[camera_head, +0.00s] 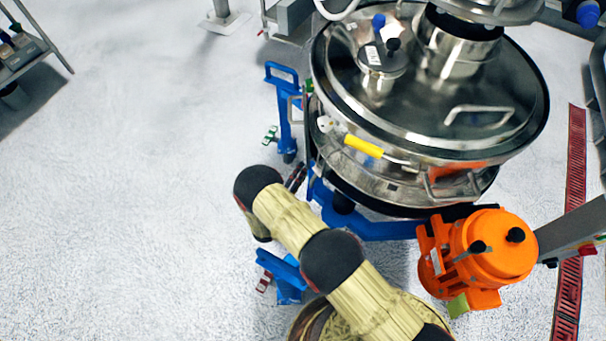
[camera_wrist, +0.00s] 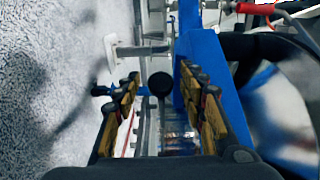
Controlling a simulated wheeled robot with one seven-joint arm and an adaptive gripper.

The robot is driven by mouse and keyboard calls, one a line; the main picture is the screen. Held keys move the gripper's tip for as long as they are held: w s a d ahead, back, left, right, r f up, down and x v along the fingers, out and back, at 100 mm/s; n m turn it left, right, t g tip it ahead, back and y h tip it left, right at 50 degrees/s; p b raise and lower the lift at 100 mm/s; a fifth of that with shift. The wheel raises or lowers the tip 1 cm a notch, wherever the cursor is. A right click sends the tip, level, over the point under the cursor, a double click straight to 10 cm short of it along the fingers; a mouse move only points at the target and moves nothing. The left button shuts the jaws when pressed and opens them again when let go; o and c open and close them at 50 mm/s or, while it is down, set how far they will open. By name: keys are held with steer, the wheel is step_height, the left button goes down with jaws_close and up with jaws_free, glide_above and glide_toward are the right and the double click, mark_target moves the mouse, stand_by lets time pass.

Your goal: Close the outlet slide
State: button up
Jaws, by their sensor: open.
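The powder sifter (camera_head: 345,95) is a round steel drum on a blue frame (camera_head: 375,229). In the wrist view, a round black knob (camera_wrist: 160,84) lies between the fingers of my gripper (camera_wrist: 159,72). It looks like the slide's handle, but I cannot tell for sure. The fingers are apart, one on each side of the knob, and do not appear closed on it. The right finger is close beside a blue post (camera_wrist: 202,55); contact is unclear. In the head view, my gripper (camera_head: 297,178) is mostly hidden behind my arm, beside the drum's lower left. The slide plate cannot be made out.
An orange motor (camera_head: 495,250) stands at the sifter's lower right. A yellow-handled clamp (camera_head: 363,146) sits on the drum's side. A blue leg bracket (camera_head: 284,110) stands left of the drum. The pale floor (camera_head: 130,200) at left is clear.

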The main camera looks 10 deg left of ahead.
steer(key=shift+w, duration=0.25)
steer(key=shift+d, duration=0.1)
steer(key=shift+c, duration=0.4)
jaws_close()
stand_by(0.4)
